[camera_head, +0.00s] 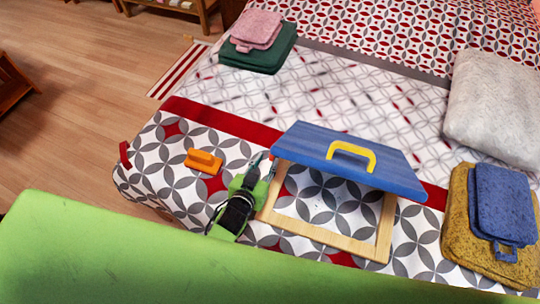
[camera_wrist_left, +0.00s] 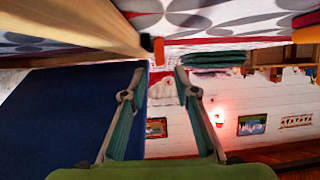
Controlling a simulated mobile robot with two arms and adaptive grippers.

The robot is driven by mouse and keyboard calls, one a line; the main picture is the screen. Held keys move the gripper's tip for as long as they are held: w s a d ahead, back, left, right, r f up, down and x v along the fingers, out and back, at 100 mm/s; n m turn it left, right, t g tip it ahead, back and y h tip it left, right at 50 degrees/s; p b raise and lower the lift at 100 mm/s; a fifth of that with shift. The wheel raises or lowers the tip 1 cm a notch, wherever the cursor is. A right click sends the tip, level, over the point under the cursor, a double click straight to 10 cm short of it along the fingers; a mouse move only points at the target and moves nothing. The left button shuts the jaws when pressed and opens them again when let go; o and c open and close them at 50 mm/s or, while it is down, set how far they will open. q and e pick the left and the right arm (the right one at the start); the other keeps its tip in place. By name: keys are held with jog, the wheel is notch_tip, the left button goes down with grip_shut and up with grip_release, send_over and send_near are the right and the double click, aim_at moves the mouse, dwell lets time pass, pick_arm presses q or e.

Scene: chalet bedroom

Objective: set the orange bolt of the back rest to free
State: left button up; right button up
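The back rest has a tilted blue panel (camera_head: 310,150) with a yellow handle (camera_head: 352,154) over a wooden frame (camera_head: 320,235) on the bed. My left gripper (camera_head: 264,164) is at the frame's left side, beside the panel. In the left wrist view its fingers (camera_wrist_left: 160,72) are spread with nothing between them. A small orange piece, apparently the bolt (camera_wrist_left: 159,50), shows just beyond the fingertips near the end of the wooden beam (camera_wrist_left: 75,25). I cannot tell whether they touch, or how the bolt is set. In the head view the gripper largely hides that spot. My right gripper is out of view.
A separate orange handled object (camera_head: 204,161) lies on the bed left of my gripper. Folded green (camera_head: 258,54) and pink (camera_head: 256,29) towels lie farther back. Yellow (camera_head: 490,245) and blue (camera_head: 502,205) towels and a white pillow (camera_head: 495,105) are at the right.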

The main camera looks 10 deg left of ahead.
pick_arm(q)
jog(key=shift+x, duration=2.1)
jog(key=shift+c, duration=0.4)
grip_shut()
jog(key=s, duration=0.1)
jog(key=s+p, duration=0.1)
jog(key=s, duration=0.1)
jog(key=s+p, duration=0.1)
jog(key=shift+s+a+r, duration=0.1)
jog(key=shift+s+a, duration=0.2)
jog(key=shift+a, duration=0.05)
jog(key=shift+s, duration=0.45)
jog(key=shift+o, duration=0.4)
grip_release()
